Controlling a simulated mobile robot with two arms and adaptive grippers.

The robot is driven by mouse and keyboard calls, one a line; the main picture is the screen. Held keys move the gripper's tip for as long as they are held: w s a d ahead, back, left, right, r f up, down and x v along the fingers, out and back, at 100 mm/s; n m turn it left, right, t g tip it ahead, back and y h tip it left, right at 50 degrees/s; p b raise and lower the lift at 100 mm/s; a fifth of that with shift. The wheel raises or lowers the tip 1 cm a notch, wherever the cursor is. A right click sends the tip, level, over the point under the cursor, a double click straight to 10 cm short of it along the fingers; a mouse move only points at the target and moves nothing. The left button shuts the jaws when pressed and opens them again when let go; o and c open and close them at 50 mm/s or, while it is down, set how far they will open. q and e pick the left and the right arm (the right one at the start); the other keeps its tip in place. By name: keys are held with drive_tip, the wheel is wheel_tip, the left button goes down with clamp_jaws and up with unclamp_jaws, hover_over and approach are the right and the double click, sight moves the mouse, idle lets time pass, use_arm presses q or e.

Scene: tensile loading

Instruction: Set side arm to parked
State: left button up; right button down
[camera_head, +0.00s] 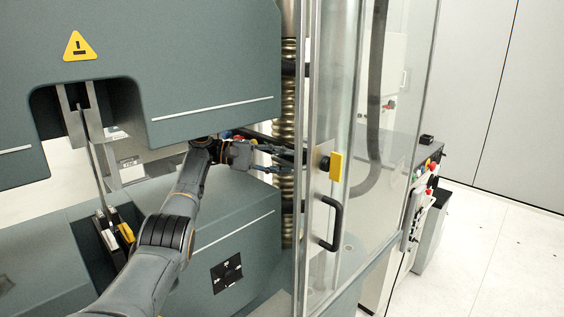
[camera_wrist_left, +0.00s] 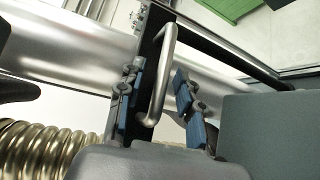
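In the left wrist view, a silvery bow-shaped handle (camera_wrist_left: 169,70) is fixed to a dark bar (camera_wrist_left: 150,35), which looks like part of the side arm. My left gripper (camera_wrist_left: 156,78) is open, with blue-padded fingers on either side of the handle. I see a gap on the right finger's side; whether the left finger touches is unclear. In the head view my left gripper (camera_head: 291,160) reaches past the machine's front to the ribbed brass column, behind the clear door's edge. The handle is hidden or too small to tell there. My right gripper is not in view.
The clear door (camera_head: 335,110) with a black handle (camera_head: 333,224) and yellow latch (camera_head: 336,166) stands just right of my gripper. The ribbed column (camera_head: 289,95) is close by. A specimen (camera_head: 97,160) hangs at the left. Floor at the right is free.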

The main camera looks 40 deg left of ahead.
use_arm(q)
drive_tip(key=v, duration=0.6)
drive_tip(key=shift+s+a+r, duration=0.1)
drive_tip(key=shift+s+a, duration=0.05)
drive_tip(key=shift+a, duration=0.2)
drive_tip(key=shift+s+a, duration=0.25)
